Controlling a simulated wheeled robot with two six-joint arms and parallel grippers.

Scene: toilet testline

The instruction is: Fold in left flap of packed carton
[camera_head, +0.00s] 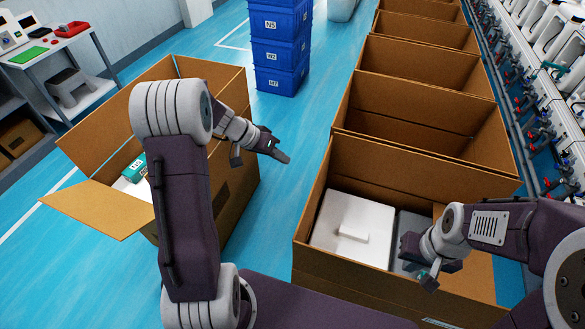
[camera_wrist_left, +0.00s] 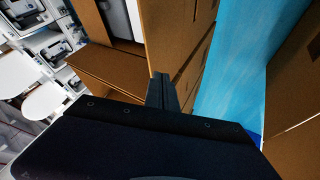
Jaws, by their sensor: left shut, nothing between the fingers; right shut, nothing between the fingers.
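An open carton (camera_head: 235,200) stands on the left with a white item (camera_head: 137,190) and a green box (camera_head: 134,168) inside. One flap (camera_head: 97,208) sticks outward at its front left; other flaps stand up at the back. My left arm hides part of this carton. A second open carton (camera_head: 335,275) on the right holds a white lidded item (camera_head: 342,228) and a grey one. My left gripper (camera_head: 279,153) is shut and empty, above the aisle between the cartons; its shut fingers show in the left wrist view (camera_wrist_left: 163,92). My right gripper (camera_head: 422,268) is shut and empty over the right carton.
More open, empty cartons (camera_head: 400,118) run in a row behind the right one. Stacked blue crates (camera_head: 280,45) stand at the back of the aisle. A table (camera_head: 55,60) with a stool below is at the far left. The blue floor (camera_head: 285,205) between the cartons is clear.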

